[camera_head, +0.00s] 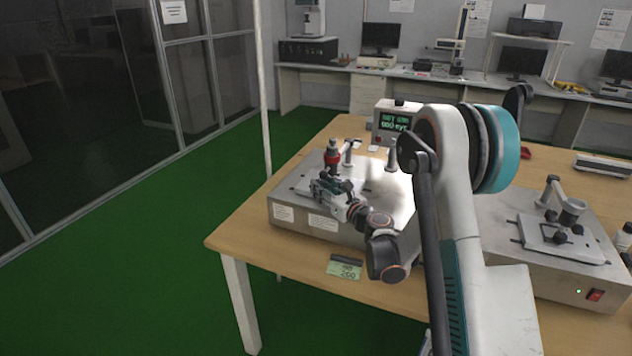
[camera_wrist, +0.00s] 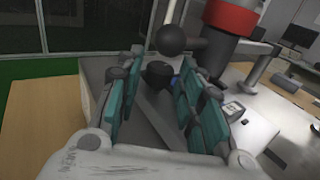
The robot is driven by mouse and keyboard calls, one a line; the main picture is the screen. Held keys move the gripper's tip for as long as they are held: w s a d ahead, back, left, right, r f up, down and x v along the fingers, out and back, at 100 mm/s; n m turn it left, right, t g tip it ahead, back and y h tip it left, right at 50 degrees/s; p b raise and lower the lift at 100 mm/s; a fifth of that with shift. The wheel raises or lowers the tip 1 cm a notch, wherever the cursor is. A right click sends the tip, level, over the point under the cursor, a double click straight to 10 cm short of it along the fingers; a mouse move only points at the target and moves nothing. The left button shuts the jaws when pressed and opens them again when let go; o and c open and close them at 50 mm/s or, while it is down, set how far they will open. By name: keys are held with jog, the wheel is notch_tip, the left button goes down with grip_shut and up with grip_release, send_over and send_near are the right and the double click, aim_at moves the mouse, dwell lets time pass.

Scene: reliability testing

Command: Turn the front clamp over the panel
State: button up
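A metal test unit (camera_head: 285,213) stands on the wooden table, with a flat panel (camera_head: 372,188) on its top. My gripper (camera_head: 328,187) is over the panel's left front part. In the wrist view my gripper (camera_wrist: 160,68) is open, with teal-padded fingers apart. A dark round knob (camera_wrist: 159,74) shows between the fingers, and a black ball (camera_wrist: 171,40) on a grey stem is just beyond the tips. These look like parts of the front clamp; the gripper hides it in the head view. I cannot tell whether a finger touches it.
A red-and-black cylinder (camera_head: 332,157) stands close behind my gripper; it also shows in the wrist view (camera_wrist: 231,18). Another clamp post (camera_head: 348,151) and a lit display box (camera_head: 396,121) are at the back. A second test unit (camera_head: 545,265) is at right. A green card (camera_head: 345,268) lies in front.

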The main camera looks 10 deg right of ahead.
jog(key=shift+w+a, duration=0.1)
jog(key=shift+w, duration=0.15)
jog(key=shift+c, duration=0.4)
jog(key=c, duration=0.7)
